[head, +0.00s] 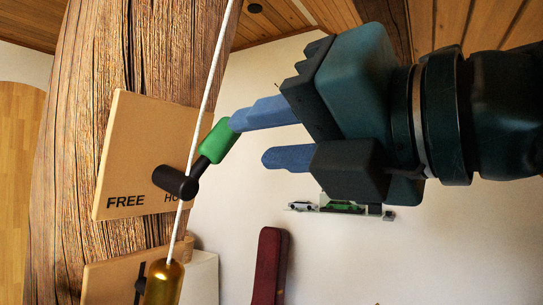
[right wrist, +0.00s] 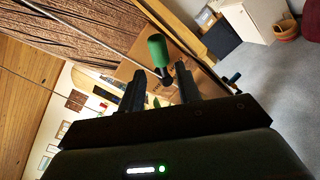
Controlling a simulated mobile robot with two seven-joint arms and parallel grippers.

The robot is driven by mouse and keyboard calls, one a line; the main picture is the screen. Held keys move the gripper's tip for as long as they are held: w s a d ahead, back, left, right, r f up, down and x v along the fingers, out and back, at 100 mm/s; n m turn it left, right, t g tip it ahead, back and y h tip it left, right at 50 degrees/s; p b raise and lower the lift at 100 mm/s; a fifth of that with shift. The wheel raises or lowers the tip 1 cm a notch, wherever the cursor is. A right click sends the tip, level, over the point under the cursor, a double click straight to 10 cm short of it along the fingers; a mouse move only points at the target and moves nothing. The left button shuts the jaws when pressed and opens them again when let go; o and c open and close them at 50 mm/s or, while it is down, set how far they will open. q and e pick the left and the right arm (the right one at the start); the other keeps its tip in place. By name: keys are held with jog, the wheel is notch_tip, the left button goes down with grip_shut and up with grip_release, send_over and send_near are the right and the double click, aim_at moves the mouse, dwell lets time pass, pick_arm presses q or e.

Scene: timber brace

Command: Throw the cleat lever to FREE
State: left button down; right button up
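The cleat lever has a green grip (head: 215,141) on a short black arm, which leans up and right from a black pivot (head: 176,183). The pivot sits on a tan board (head: 142,150) marked FREE at left; a label starting "HO" at right is partly covered. My right gripper (head: 248,138) comes from the right with its blue fingers apart and nothing between them. Its upper fingertip overlaps the green grip's right end; I cannot tell whether they touch. In the right wrist view the green grip (right wrist: 157,50) stands just beyond the open fingers (right wrist: 161,78). My left gripper is out of view.
A white rope (head: 209,78) runs down past the board's front to a brass-coloured cylinder (head: 163,282). The board is on a thick timber post (head: 68,160). A second tan board (head: 106,280) is below. A red case (head: 270,265) stands by the white wall.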

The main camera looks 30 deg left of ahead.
aim_at(225, 144)
jog(key=b+x, duration=0.1)
jog(key=x, duration=0.7)
jog(key=shift+d, duration=0.1)
jog(key=shift+c, duration=0.2)
grip_shut()
